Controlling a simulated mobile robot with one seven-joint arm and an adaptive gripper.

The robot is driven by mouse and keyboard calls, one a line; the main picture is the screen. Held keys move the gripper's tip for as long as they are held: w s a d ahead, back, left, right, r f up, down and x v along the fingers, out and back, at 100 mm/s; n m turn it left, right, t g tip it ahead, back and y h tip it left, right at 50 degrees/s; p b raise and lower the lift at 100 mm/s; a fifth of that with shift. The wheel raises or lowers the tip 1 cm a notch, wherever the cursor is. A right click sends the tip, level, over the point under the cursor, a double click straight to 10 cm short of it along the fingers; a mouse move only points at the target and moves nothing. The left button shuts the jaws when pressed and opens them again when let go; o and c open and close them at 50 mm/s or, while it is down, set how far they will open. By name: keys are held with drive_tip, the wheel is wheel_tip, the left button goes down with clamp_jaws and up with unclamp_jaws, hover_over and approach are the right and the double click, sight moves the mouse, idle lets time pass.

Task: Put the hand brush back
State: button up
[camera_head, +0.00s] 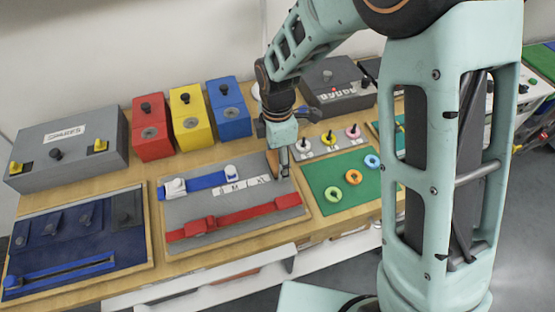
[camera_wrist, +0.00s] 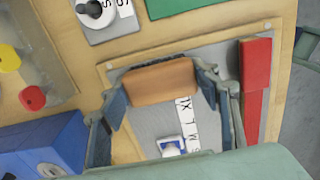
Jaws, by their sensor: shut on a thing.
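My gripper (camera_head: 279,162) is above the right end of the grey belt board (camera_head: 235,205). In the wrist view my gripper (camera_wrist: 163,88) is shut on a brown block with a dark fringe on its far edge, which looks like the hand brush (camera_wrist: 158,84). The brush lies crosswise between the two fingers, over the grey board near the size labels. In the head view the brush is mostly hidden by the gripper. I cannot tell whether it touches the board.
The board holds a blue belt (camera_head: 207,182) and a red belt (camera_head: 240,215). Red (camera_head: 151,138), yellow (camera_head: 191,122) and blue (camera_head: 229,115) boxes stand behind it. A green board (camera_head: 325,201) with rings lies right. A navy panel (camera_head: 75,240) lies left, before a grey spares box (camera_head: 70,150).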

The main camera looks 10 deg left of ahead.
drive_tip(key=o, duration=1.1)
wheel_tip(320, 180, up, 12)
drive_tip(key=shift+r+p, duration=0.2)
drive_tip(key=shift+p, duration=0.1)
